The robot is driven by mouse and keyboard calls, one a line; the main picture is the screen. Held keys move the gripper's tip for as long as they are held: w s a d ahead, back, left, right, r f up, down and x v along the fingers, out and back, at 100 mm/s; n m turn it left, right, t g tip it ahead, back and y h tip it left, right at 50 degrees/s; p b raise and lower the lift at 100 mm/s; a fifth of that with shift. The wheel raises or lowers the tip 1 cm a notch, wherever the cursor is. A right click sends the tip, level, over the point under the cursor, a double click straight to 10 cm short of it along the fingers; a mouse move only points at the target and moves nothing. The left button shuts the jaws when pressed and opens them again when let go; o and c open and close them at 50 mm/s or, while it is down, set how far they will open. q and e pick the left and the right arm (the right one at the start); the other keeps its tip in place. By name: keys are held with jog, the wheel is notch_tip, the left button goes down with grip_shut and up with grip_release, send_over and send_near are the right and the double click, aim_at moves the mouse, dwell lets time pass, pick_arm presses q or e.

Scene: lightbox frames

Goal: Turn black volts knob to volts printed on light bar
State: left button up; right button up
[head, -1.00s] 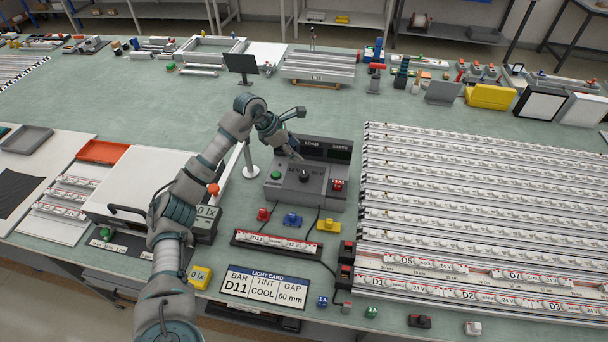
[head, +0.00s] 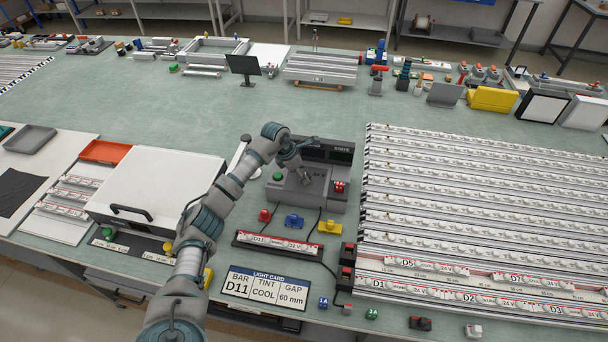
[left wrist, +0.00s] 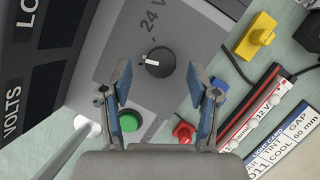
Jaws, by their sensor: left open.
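The black volts knob (left wrist: 158,62) shows in the left wrist view, with a white mark on it and "24 V" printed near it on the grey unit (head: 325,198). My left gripper (left wrist: 160,92) is open, its two blue-padded fingers pointing at the knob from either side. The fingertips appear just short of the knob; contact cannot be told. In the head view my left gripper (head: 303,178) hides the knob. The light bar (head: 276,244) reads D11 and 12 V; it also shows in the left wrist view (left wrist: 258,112). My right gripper is not in view.
A green button (left wrist: 130,121) lies close to the left finger. Red (head: 265,216), blue (head: 293,221) and yellow (head: 329,227) pieces sit in front of the unit, with dark cables. The light card (head: 264,287) lies at the front. Free table lies behind the unit.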

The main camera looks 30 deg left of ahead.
pick_arm(q)
jog(key=shift+x, duration=1.05)
jog(key=shift+c, duration=0.3)
jog(key=c, duration=1.1)
jog(key=shift+r+n+y+p, duration=0.2)
jog(key=shift+n+y+p, duration=0.2)
jog(key=shift+n+p, duration=0.45)
jog(key=n+y, duration=0.1)
jog(key=n, duration=0.2)
jog(key=shift+d+f+t, duration=0.1)
jog(key=shift+t, duration=0.3)
jog(key=o, duration=1.2)
jog(key=shift+c, duration=0.2)
jog(key=shift+f, duration=0.1)
